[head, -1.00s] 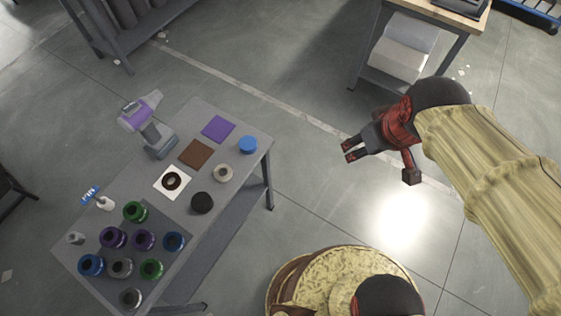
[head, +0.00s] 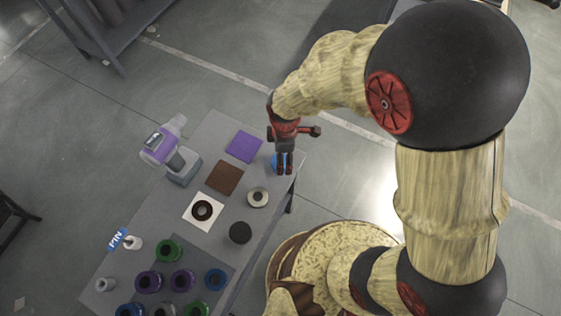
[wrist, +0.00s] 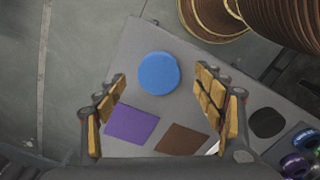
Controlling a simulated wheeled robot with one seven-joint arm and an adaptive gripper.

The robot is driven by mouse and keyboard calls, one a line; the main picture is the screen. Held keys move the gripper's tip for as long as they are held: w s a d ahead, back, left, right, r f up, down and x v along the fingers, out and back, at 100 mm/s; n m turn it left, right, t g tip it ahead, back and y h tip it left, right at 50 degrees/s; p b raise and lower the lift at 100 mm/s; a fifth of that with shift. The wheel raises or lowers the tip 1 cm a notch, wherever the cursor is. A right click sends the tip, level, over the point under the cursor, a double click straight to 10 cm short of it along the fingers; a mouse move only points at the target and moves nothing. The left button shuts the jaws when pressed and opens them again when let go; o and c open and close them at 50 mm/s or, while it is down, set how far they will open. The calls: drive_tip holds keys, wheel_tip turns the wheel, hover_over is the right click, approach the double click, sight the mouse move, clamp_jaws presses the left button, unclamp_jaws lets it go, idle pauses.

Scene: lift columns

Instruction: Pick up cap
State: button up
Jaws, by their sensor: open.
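A round blue cap (wrist: 158,73) lies on the grey table near its far right corner. In the head view the blue cap (head: 275,160) is mostly hidden behind my gripper (head: 284,171). In the wrist view my gripper (wrist: 162,84) is open and empty, fingers apart, with the cap showing between and just beyond the fingertips. The gripper points down above the cap; the exact height gap is hard to tell. A black round piece (head: 240,233) and a pale grey ring-like piece (head: 258,197) lie nearer on the same table.
Bare table surrounds the cap.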

wheel_tip(320, 180, down, 5)
drive_tip(key=shift+w+a+b, duration=0.1)
drive_tip(key=shift+b, duration=0.7)
drive_tip(key=c, duration=1.2)
drive_tip(key=shift+r, duration=0.15)
